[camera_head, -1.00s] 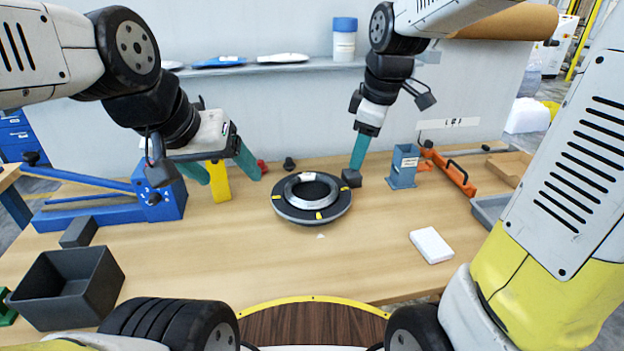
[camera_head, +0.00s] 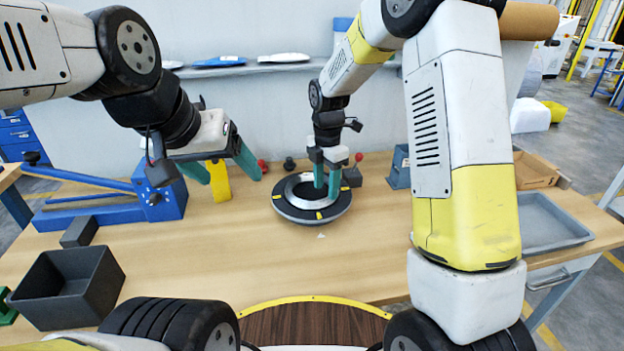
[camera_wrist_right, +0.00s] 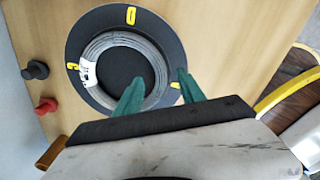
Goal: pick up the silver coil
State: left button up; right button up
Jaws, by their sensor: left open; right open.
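The silver coil (camera_head: 293,191) lies on a round black holder (camera_head: 288,210) with yellow marks at the middle of the table. The coil also shows in the right wrist view (camera_wrist_right: 91,55), with a white label on its left side. My right gripper (camera_head: 327,186) is open and points down at the coil's right side. In the right wrist view my right gripper (camera_wrist_right: 160,78) has one finger over the coil's inner side and the other over the holder's outer rim. I cannot tell whether they touch. My left gripper (camera_head: 232,172) is open and empty, left of the coil.
A blue lever tool (camera_head: 160,195) and a yellow block (camera_head: 219,181) stand near my left gripper. A dark bin (camera_head: 68,290) is at front left, a grey tray (camera_head: 550,225) at right. Small knobs and a blue-grey holder (camera_head: 399,168) stand behind. The table's front middle is clear.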

aim_at(326, 199)
jog(key=shift+f, duration=2)
grip_shut()
jog(key=shift+r, duration=0.1)
